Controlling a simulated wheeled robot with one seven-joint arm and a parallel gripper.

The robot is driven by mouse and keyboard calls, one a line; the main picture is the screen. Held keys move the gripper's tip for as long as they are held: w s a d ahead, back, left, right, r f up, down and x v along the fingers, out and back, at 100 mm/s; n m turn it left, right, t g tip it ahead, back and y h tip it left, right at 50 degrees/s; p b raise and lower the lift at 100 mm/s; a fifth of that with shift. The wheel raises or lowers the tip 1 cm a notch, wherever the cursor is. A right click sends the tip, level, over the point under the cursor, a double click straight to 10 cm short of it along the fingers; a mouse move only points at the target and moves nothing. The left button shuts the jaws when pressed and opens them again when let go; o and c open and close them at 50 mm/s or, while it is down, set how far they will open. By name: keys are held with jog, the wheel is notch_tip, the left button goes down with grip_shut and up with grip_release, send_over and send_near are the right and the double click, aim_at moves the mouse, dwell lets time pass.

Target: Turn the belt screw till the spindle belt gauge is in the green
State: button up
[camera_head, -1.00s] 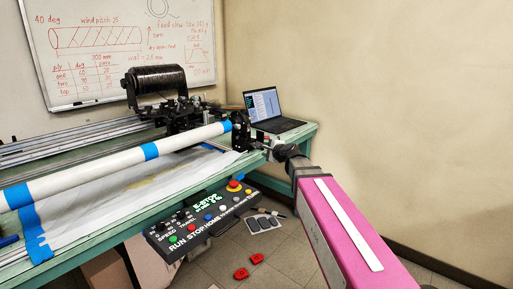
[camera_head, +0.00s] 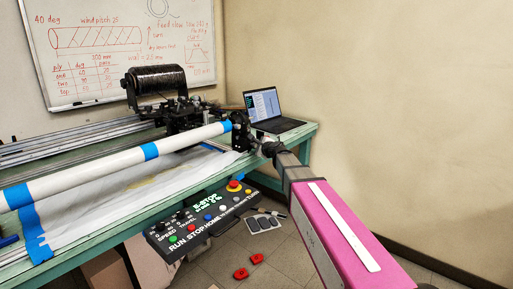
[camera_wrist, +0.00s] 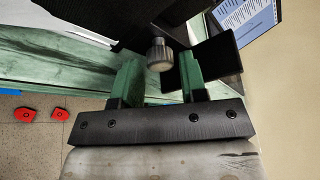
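A knurled silver knob (camera_wrist: 159,54), which looks like the belt screw, sits under a dark block in the wrist view. My gripper (camera_wrist: 160,72) is open, with one green finger on each side of the knob and a gap showing on both sides. I cannot tell how deep the knob lies between the fingertips. In the head view my gripper (camera_head: 266,149) is at the right end of the winder, by the dark spindle head (camera_head: 240,130). The screw is hidden there by the gripper. No gauge face or needle is readable in either view.
A laptop (camera_head: 268,107) stands on the green bench (camera_head: 308,130) just behind my gripper. A control panel (camera_head: 205,217) with buttons hangs at the bench front. Two red pieces (camera_head: 241,274) lie on the floor. The room right of the bench is clear.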

jog(key=shift+w+a+f, duration=0.1)
jog(key=shift+w+a, duration=0.2)
jog(key=shift+w, duration=0.1)
jog(key=c, duration=0.6)
jog(key=shift+c, duration=0.2)
jog(key=shift+m, duration=0.3)
jog(key=shift+w+d+m+g, duration=0.1)
jog(key=shift+m+g, duration=0.7)
jog(key=shift+m, duration=0.2)
jog(key=shift+m+g+y, duration=0.6)
jog(key=shift+m+g, duration=0.1)
jog(key=shift+m, duration=0.6)
